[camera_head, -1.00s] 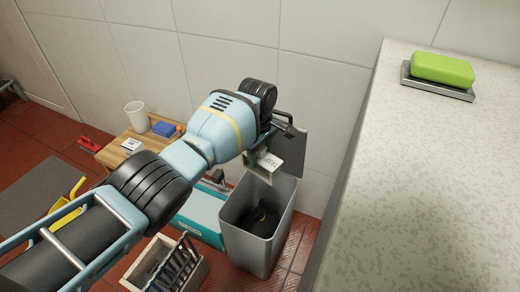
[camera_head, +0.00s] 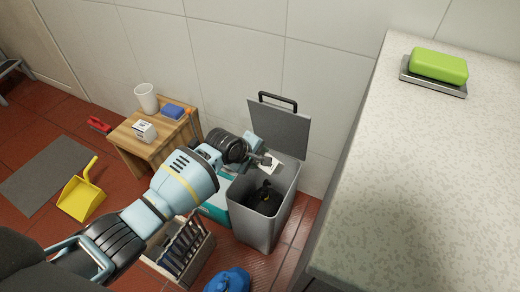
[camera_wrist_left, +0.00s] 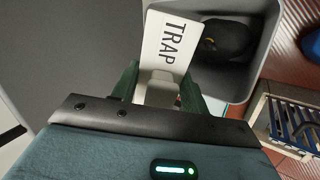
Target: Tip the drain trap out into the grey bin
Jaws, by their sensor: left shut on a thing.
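The grey bin (camera_head: 258,229) stands on the floor by the wall with its lid (camera_head: 283,130) up. A dark object (camera_head: 265,199) lies inside; it also shows in the wrist view (camera_wrist_left: 226,38). My left gripper (camera_head: 264,160) is at the bin's back left rim. In the wrist view its green fingers (camera_wrist_left: 160,90) are shut on a pale piece of the drain trap, which bears a white plate marked TRAP (camera_wrist_left: 168,42). The plate shows small in the head view (camera_head: 271,165). The trap's contents cannot be made out. My right gripper is not in view.
A speckled counter (camera_head: 415,190) with green soap (camera_head: 438,65) fills the right. A wooden crate (camera_head: 180,247) and a blue object (camera_head: 228,281) are in front of the bin. A wooden table (camera_head: 160,148) and yellow dustpan (camera_head: 82,198) are left.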

